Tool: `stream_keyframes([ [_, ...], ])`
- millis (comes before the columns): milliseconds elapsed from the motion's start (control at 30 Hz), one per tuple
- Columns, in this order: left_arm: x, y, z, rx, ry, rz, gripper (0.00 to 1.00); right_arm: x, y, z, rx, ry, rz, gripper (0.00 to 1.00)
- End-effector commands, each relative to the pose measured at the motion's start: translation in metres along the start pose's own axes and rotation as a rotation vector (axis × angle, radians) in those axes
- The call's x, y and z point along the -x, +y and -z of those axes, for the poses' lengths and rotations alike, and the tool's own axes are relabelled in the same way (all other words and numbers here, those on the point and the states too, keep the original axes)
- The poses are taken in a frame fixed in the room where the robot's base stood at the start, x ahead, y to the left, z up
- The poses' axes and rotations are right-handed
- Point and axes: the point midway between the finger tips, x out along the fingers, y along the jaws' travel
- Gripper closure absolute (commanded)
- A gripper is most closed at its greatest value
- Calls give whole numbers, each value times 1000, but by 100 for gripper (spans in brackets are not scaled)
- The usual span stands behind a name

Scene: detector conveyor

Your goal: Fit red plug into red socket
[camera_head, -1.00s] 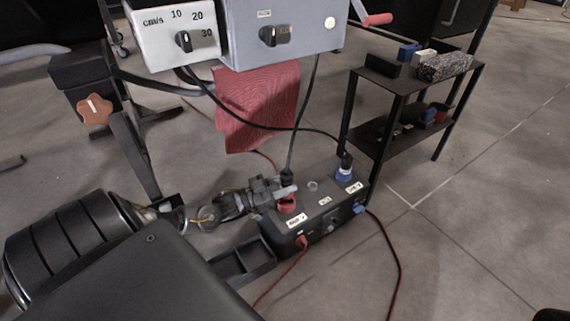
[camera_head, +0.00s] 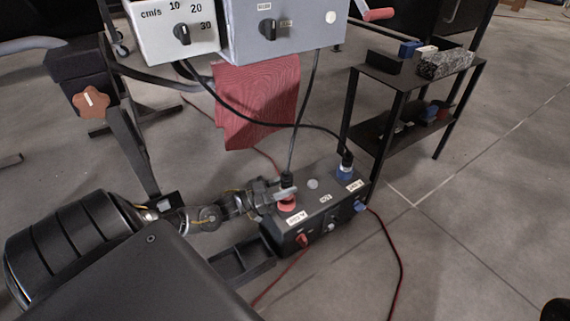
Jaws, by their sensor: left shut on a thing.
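The black socket box (camera_head: 272,235) stands low in the middle of the view. Its red socket (camera_head: 287,206) is on the left part of the top. My left gripper (camera_head: 282,191) reaches in from the left and is shut on the red plug (camera_head: 287,180), whose dark body and black cable rise above the fingers. The plug is upright right over the red socket; the fingers partly hide where they meet, so I cannot tell how deep it sits. A blue plug (camera_head: 346,168) stands in the blue socket on the right. My right gripper is not in view.
A grey control box (camera_head: 240,40) with dials hangs above, with a red cloth (camera_head: 255,105) below it. A black shelf (camera_head: 385,125) stands behind on the right. An open black tray (camera_head: 243,262) sits left of the socket box. Red cables run across the floor.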

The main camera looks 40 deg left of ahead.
Motion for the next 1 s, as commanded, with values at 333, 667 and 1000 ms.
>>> stream_keyframes([
  [333, 0, 0, 0, 0, 1, -1, 92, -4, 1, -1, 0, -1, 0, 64],
  [667, 0, 0, 0, 0, 1, 0, 92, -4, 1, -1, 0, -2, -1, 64],
  [1000, 0, -1, 1, 0, 0, 1, 92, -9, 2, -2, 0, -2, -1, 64],
])
